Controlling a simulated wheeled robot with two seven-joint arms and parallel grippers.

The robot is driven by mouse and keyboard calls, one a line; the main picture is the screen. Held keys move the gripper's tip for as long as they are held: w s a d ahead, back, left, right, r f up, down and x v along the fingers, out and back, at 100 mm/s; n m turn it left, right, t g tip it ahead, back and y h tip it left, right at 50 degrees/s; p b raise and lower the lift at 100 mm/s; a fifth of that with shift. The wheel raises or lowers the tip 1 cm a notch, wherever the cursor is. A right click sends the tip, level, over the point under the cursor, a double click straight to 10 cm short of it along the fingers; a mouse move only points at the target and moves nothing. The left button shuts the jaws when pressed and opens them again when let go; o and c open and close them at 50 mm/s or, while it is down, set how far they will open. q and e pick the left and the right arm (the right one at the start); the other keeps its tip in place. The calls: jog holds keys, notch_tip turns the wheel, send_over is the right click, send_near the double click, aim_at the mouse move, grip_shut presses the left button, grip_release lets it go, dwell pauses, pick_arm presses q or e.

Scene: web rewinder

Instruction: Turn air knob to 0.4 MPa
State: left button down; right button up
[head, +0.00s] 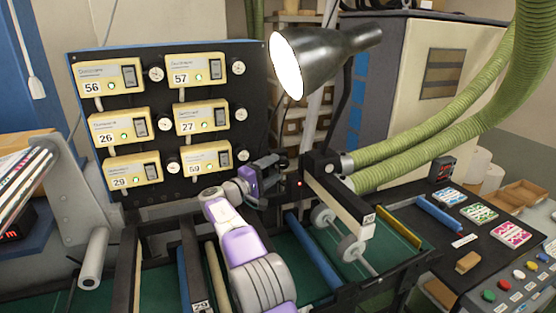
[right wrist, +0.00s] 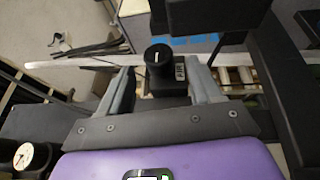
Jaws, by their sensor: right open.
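The air knob (right wrist: 158,62) is a black upright cylinder with a short white mark on its top, in the right wrist view. It stands on a dark block that carries a small label. My right gripper (right wrist: 160,82) is open, with one grey finger on each side of the knob; I cannot tell whether either touches it. In the head view my right gripper (head: 268,168) is at the machine's rear, beside the control panel, and I cannot make out the knob there. My left gripper is not in view.
A black panel (head: 205,92) with numbered yellow boxes stands at the back left. A lamp (head: 318,58) hangs above the gripper, and a black-and-white bar (head: 340,200) lies to its right. A round white-faced gauge (right wrist: 32,157) shows at the wrist view's lower left, its reading illegible.

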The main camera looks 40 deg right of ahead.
aim_at(280, 165)
jog(key=d, duration=0.2)
jog(key=d+p, duration=0.1)
jog(key=d, duration=0.1)
jog(key=shift+s+r, duration=0.15)
jog(key=shift+r, duration=0.25)
jog(key=shift+w+d+f, duration=0.1)
jog(key=shift+w+d, duration=0.2)
jog(key=shift+d, duration=0.1)
jog(key=shift+s, duration=0.1)
jog(key=c, duration=0.9)
jog(key=shift+r+m+y+p, duration=0.3)
jog(key=shift+y+p, duration=0.3)
jog(key=shift+p, duration=0.5)
jog(key=shift+c, duration=0.2)
jog(key=shift+y, duration=0.4)
jog(key=shift+f+m+y, duration=0.2)
jog(key=shift+m+y, duration=0.5)
jog(key=shift+y, duration=0.9)
